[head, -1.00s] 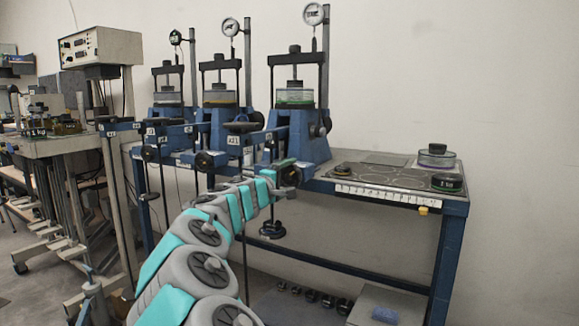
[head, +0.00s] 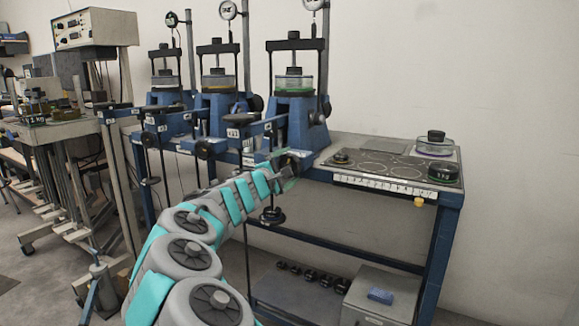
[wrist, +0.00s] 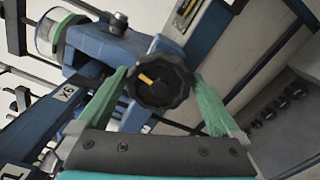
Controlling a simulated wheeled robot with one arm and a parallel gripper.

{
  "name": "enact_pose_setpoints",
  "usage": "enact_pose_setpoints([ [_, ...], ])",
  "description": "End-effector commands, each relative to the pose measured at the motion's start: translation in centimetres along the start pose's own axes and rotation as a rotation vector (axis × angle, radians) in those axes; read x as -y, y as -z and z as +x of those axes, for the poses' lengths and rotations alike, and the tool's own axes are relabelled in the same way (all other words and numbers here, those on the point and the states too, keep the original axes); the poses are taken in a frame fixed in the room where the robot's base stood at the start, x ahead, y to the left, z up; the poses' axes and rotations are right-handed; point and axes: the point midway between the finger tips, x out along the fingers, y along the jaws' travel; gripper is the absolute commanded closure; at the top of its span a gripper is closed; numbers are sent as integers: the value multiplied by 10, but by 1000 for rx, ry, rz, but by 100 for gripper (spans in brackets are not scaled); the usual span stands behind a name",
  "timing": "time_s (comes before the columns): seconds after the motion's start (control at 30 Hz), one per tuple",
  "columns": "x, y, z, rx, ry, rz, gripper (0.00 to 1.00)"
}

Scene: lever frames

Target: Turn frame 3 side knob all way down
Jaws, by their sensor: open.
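In the wrist view, a black lobed knob (wrist: 162,92) with a yellow pointer mark faces me on a blue frame part. My gripper (wrist: 160,78) is open, with one green finger on each side of the knob. I cannot tell whether the fingers touch it. In the head view, my gripper (head: 282,172) is at the front of the rightmost lever frame (head: 296,118), by a dark round knob (head: 291,161) partly hidden by the fingers. No number 3 is readable on this frame.
Two more lever frames (head: 216,90) (head: 166,88) stand to the left on the same blue table. A hotplate-like panel (head: 385,168) with a glass dish (head: 436,145) lies to the right. Weights (head: 312,275) and a grey box (head: 385,295) are below. A hanging weight (head: 272,215) is near my arm.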

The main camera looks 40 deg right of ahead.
Motion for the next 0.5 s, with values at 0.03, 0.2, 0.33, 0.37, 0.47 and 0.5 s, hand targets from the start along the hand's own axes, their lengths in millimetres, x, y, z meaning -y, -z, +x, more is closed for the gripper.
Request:
enact_pose_setpoints([
  [0.03, 0, 1, -6, -1, -2, 0, 0],
  [0.2, 0, 2, -25, -4, -2, 1, 0],
  [0.33, 0, 2, -39, -3, -1, 0, 0],
  [0.37, 0, 2, -42, -3, -1, 1, 0],
  [0.47, 0, 1, -50, -2, -1, 1, 0],
  [0.5, 0, 1, -52, -2, -2, 1, 0],
])
